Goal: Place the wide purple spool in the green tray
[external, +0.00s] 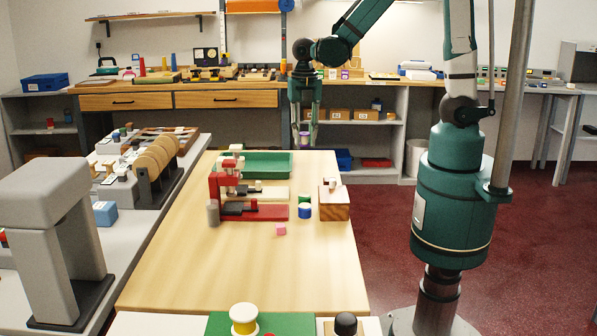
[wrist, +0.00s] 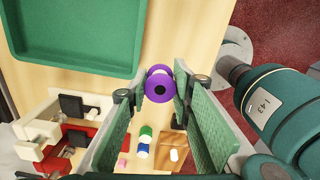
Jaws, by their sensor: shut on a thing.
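The wide purple spool (external: 304,139) is in my gripper (external: 305,131), above the far right part of the wooden table. The green tray (external: 268,162) lies at the table's far end, left of and below my gripper. In the wrist view, the green tray (wrist: 75,35) fills the upper left and looks empty; the spool is outside its edge.
Red stands (external: 224,185) stand in front of the tray. A blue-and-white spool (external: 304,212), a green piece (external: 304,199), a pink piece (external: 281,230) and a wooden box (external: 334,205) sit nearer on the table. The table's front part is mostly clear.

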